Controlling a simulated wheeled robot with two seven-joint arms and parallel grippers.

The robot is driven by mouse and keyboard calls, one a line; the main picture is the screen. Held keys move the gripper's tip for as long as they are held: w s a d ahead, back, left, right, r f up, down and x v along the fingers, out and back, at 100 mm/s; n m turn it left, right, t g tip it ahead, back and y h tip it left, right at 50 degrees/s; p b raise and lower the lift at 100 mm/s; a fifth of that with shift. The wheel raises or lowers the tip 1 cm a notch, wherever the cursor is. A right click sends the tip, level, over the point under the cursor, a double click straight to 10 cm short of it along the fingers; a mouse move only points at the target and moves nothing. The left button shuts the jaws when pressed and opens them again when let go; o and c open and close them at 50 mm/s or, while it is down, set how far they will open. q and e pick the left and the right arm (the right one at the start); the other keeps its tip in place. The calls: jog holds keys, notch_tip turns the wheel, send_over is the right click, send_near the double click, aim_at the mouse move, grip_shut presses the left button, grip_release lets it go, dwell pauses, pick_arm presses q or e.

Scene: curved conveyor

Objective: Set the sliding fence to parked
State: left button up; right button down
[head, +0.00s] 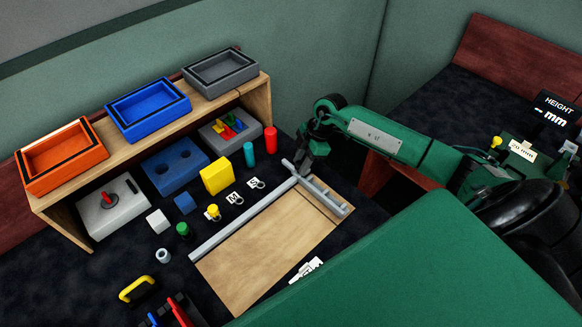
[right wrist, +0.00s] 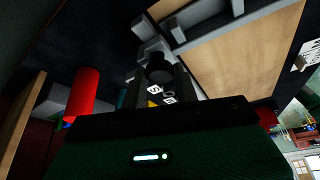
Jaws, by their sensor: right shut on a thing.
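The grey fence assembly lies on a pale wooden board (head: 268,250). A long grey rail (head: 240,222) runs along the board's back left edge. A shorter grey crossbar (head: 325,196) with raised ribs meets the rail's right end, crosswise at the board's far right. My right gripper (head: 303,163) is at that corner, over the crossbar's back end. In the right wrist view a dark round knob (right wrist: 160,68) with grey blocks beside it sits at the fingers. The gripper is shut on this part of the fence; the fingers partly hide it. My left gripper is not in view.
A wooden shelf (head: 262,103) with orange, blue and grey trays stands at the back. Red (head: 270,140) and teal (head: 249,154) cylinders and a yellow block (head: 215,178) stand left of the gripper. White calipers (head: 307,268) lie at the board's front. The board's middle is clear.

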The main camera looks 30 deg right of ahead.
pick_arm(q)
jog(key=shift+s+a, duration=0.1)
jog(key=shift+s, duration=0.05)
pick_arm(e)
jog(key=shift+w+d+r, duration=0.2)
jog(key=shift+d, duration=0.1)
jog(key=c, duration=1.2)
grip_release()
jog(key=shift+o, duration=0.7)
jog(key=shift+s+f, duration=0.1)
jog(key=shift+f, duration=0.05)
jog(key=shift+r, duration=0.25)
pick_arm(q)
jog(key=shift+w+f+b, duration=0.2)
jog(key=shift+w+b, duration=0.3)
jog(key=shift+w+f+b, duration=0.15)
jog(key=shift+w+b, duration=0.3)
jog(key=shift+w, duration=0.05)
pick_arm(e)
jog(key=v, duration=1.3)
jog(key=shift+r, duration=0.2)
